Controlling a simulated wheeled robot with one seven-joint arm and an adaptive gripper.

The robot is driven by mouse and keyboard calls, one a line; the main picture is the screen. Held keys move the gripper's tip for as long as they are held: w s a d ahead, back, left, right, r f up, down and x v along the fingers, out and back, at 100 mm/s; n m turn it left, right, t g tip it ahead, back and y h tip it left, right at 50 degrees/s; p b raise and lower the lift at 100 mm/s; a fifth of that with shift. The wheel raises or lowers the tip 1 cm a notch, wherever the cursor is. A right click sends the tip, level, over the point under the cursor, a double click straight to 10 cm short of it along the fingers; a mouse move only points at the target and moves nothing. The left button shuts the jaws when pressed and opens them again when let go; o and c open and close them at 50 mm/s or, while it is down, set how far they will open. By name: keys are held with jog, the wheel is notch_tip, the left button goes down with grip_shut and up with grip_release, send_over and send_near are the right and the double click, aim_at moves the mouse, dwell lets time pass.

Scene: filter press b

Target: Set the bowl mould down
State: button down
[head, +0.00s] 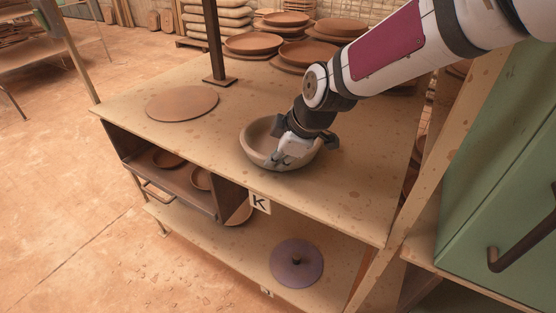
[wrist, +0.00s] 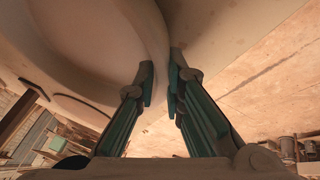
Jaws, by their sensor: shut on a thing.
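The bowl mould (head: 258,152) is a greyish-tan round bowl. In the head view it is upright at the front middle of the wooden table top (head: 345,190), near the front edge above the K label. It looks level; whether its base touches the top cannot be told. My gripper (head: 283,160) reaches down over it and is shut on its near rim. In the wrist view the two fingertips (wrist: 161,85) pinch the wall of the bowl mould (wrist: 95,40), one on each side. Part of the bowl's inside is hidden by my gripper.
A flat round disc (head: 182,103) lies on the table at left, by a dark post (head: 215,45). Stacked clay dishes (head: 253,43) stand behind. An open drawer (head: 170,178) with small dishes is below. A knobbed lid (head: 297,263) lies on the lower shelf. A green cabinet (head: 500,180) is at right.

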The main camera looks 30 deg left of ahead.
jog(key=shift+f, duration=0.35)
jog(key=c, duration=1.7)
grip_release()
jog(key=p+v, duration=0.2)
jog(key=v, duration=1)
jog(key=shift+s+d, duration=0.1)
